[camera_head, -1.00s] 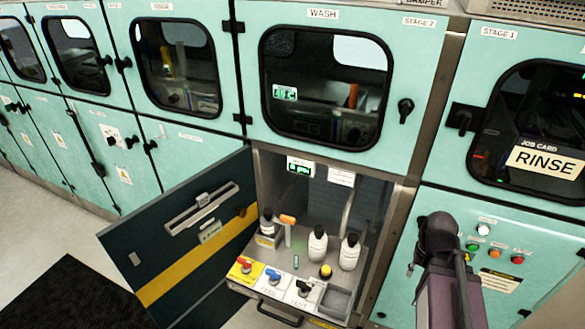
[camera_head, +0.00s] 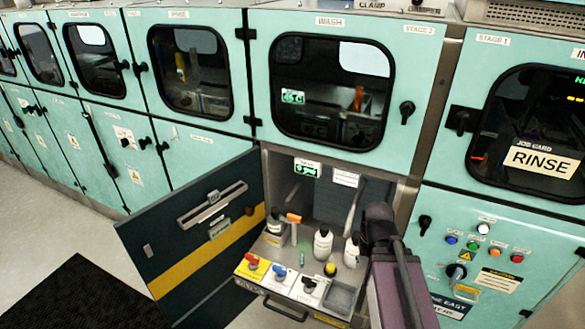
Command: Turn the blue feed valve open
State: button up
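The blue feed valve (camera_head: 278,272) is a small blue-handled valve on a white labelled plate. It sits on the front ledge of the open lower compartment under the wash window, between a red-handled valve (camera_head: 252,262) on a yellow plate and a black-handled valve (camera_head: 309,285) on a white plate. Whether the blue handle stands open or closed is too small to tell. My arm shows at the lower right, its dark upper joint in front of the compartment's right edge. My gripper is not seen in this view.
The dark compartment door (camera_head: 190,240) hangs open to the left. White bottles (camera_head: 323,243), an orange-topped item (camera_head: 293,218) and a yellow button (camera_head: 330,269) stand in the compartment. A grey tray (camera_head: 342,296) is at the ledge's right. A drawer handle (camera_head: 285,308) juts out below.

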aim_at(280, 271)
jog(key=u, duration=1.15)
jog(key=k, duration=0.7)
jog(key=z, duration=0.75)
jog(key=i, duration=1.05)
jog(key=u, duration=0.1)
